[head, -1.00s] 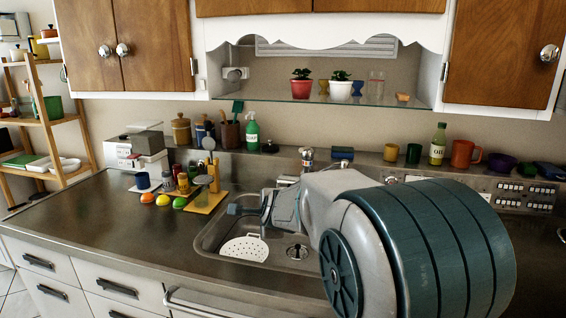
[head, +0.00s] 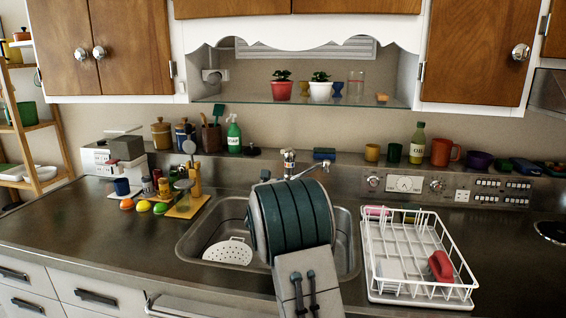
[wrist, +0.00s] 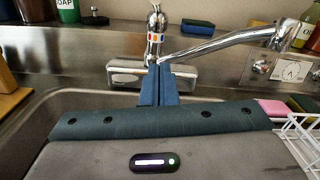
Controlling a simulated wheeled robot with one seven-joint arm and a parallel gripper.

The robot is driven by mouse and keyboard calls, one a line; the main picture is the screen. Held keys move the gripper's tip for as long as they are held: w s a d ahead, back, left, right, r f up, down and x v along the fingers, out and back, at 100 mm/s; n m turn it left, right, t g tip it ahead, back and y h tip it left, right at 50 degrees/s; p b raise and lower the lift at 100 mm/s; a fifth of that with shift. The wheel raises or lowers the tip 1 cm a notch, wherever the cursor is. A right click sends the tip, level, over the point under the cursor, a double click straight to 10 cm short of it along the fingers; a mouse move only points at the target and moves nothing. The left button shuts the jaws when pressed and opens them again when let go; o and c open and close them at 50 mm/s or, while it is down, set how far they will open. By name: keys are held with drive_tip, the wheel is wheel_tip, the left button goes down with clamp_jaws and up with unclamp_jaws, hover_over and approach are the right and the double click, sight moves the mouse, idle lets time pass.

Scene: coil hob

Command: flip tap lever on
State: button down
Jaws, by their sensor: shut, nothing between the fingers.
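The chrome tap (head: 289,160) stands behind the sink (head: 205,232). In the wrist view the tap (wrist: 155,45) has an upright body with coloured marks, and its spout (wrist: 235,42) reaches to the right. Its lever is too small to make out clearly. My gripper (wrist: 162,66) is shut and empty, its blue fingers pointing at the tap's base from in front. I cannot tell whether the fingertips touch the tap. In the head view my arm hides the gripper and part of the sink.
A white dish rack (head: 375,285) with a red item (head: 440,266) stands right of the sink. A white perforated piece (head: 228,251) lies in the basin. A blue sponge (head: 324,154) and a green soap bottle (head: 234,134) stand on the back ledge.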

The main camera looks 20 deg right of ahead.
drive_tip(key=p, duration=0.6)
approach(287, 151)
drive_tip(key=w+d+f, duration=0.3)
drive_tip(key=w, duration=0.2)
drive_tip(key=shift+r, duration=0.45)
